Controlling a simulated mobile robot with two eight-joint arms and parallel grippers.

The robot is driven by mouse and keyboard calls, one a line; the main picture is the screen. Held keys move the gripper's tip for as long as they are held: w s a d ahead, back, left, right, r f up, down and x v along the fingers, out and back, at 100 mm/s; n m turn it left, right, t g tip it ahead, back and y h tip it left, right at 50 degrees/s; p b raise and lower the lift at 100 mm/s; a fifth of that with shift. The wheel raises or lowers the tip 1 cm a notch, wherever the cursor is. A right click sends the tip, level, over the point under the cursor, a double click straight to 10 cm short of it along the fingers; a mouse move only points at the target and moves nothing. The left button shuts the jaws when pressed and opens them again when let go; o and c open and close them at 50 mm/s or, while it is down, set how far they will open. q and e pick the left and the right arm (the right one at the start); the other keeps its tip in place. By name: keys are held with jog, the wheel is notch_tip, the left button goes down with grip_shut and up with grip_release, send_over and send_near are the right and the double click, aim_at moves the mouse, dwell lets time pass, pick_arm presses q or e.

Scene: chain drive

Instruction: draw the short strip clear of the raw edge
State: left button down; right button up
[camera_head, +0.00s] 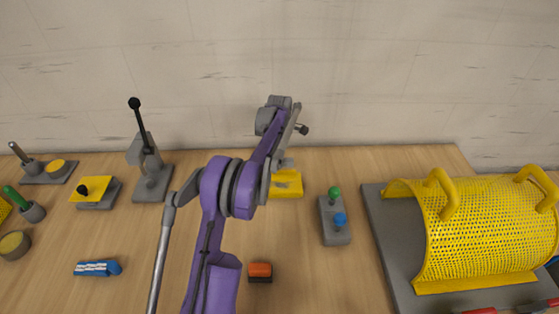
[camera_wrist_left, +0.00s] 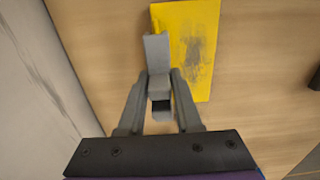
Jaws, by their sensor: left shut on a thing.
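My left gripper (camera_head: 281,166) is over the yellow plate (camera_head: 287,186) near the back middle of the table. In the left wrist view the gripper (camera_wrist_left: 159,84) is shut on a short grey strip (camera_wrist_left: 157,52). The strip's far end overlaps the left part of the yellow plate in that view, which has dark scuffs on its face. Whether the strip touches the plate I cannot tell. My arm hides part of the plate's left side in the head view. My right gripper is not in view.
A grey base with green and blue knobs (camera_head: 334,221) stands right of the plate. An orange and black block (camera_head: 260,272) lies in front. A yellow perforated guard (camera_head: 483,232) fills the right. A lever press (camera_head: 151,168) stands left. The wall is close behind.

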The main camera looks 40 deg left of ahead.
pick_arm(q)
jog(key=shift+r+p, duration=0.55)
jog(key=shift+r, duration=1.1)
